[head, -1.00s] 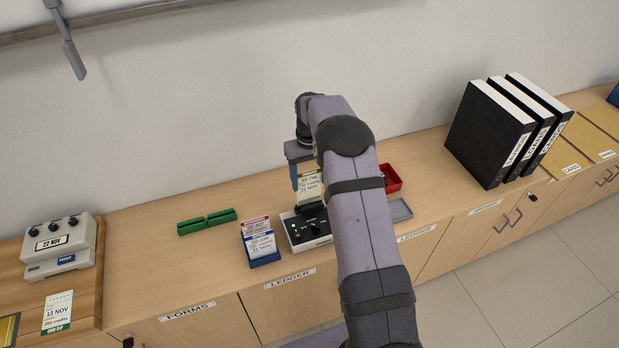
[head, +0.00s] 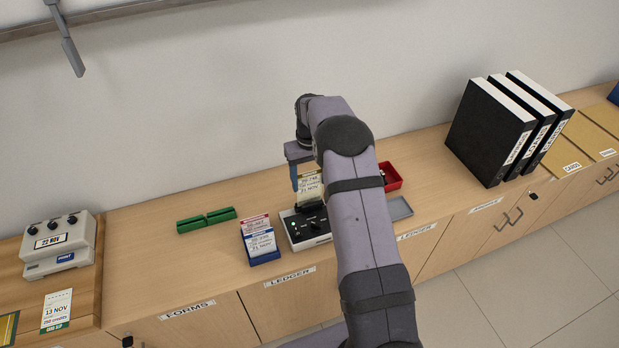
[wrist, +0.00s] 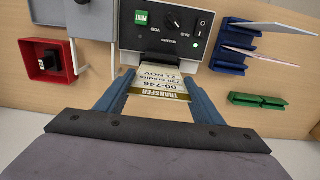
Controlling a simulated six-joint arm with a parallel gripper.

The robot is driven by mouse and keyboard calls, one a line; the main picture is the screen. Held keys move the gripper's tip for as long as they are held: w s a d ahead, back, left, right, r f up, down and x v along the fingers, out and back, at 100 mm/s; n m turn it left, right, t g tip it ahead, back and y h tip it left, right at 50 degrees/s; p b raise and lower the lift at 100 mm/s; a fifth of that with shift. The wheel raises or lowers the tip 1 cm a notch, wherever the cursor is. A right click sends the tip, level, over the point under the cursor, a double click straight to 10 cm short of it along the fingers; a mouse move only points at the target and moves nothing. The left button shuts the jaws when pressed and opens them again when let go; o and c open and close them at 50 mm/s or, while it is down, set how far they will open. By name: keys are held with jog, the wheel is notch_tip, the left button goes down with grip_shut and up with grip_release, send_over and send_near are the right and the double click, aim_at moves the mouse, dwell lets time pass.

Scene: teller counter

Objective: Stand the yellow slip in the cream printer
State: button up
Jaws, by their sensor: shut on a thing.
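The yellow slip (head: 310,187) is upright in my gripper (wrist: 159,82), whose blue fingers are shut on its two side edges. In the wrist view the slip (wrist: 163,87) shows a gold TRANSFER band and the number 00-746. The cream printer (wrist: 193,62) has a black top panel with a green PRINT button and knobs. In the head view the printer (head: 294,240) is directly below the slip and partly hidden by my arm. The slip's lower end meets the dark slot part at the printer's back; I cannot tell how deep it sits.
A blue rack (head: 266,259) with white and pink slips stands just left of the printer. Green holders (head: 207,220) lie farther left. A red tray (head: 393,176) and a grey tray (head: 400,209) are to the right. Black binders (head: 490,130) stand farther right.

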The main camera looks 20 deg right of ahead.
jog(key=shift+f+b, duration=0.7)
jog(key=shift+f, duration=0.7)
jog(key=o, duration=1.1)
jog(key=shift+r, duration=0.1)
jog(key=shift+r, duration=0.1)
jog(key=shift+r+p, duration=2.5)
jog(key=shift+r, duration=0.95)
